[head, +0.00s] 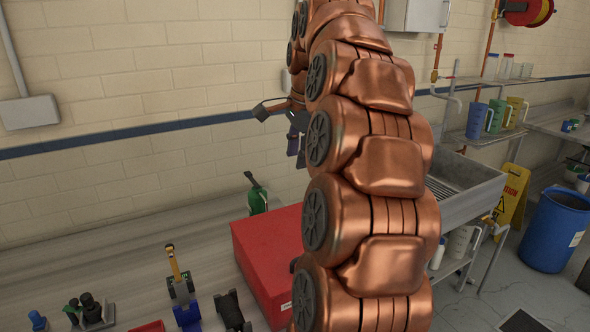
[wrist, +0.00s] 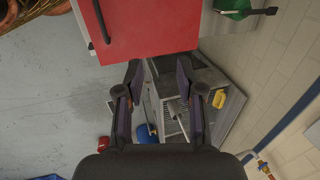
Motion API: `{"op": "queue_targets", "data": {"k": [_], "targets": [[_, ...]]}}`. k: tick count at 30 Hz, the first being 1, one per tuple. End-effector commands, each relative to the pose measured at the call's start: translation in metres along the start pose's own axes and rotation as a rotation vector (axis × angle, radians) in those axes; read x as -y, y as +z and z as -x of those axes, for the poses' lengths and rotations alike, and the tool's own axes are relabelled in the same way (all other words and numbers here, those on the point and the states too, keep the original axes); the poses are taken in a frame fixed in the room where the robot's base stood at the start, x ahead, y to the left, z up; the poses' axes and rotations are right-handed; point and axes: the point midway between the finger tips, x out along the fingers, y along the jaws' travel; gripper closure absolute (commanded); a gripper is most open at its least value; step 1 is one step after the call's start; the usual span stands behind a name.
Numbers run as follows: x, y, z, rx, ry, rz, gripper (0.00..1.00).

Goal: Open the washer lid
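A red box-shaped unit (head: 268,252) stands on the grey bench, partly hidden behind my copper-coloured arm in the head view. Its lid looks closed. In the wrist view a red face of it (wrist: 155,28) fills the upper middle, with a dark bar handle (wrist: 101,22) along its left side. My gripper (head: 279,125) is raised above and behind the red unit in the head view, partly hidden by the arm. In the wrist view my gripper (wrist: 160,66) has its two fingers apart with nothing between them, and it does not touch the handle.
A green can (head: 257,200) stands behind the red unit. Small tools and clamps (head: 182,285) lie on the bench (head: 130,250) to its left. A metal sink (head: 468,185), a yellow sign (head: 512,195) and a blue drum (head: 556,230) are at the right.

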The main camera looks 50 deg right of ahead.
Motion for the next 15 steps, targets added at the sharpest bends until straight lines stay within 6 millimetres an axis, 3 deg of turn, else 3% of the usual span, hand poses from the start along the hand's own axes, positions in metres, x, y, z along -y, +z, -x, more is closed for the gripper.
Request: {"op": "queue_targets", "data": {"k": [15], "targets": [[0.000,0.000,-0.043,0.001,0.003,0.002,0.63]]}}
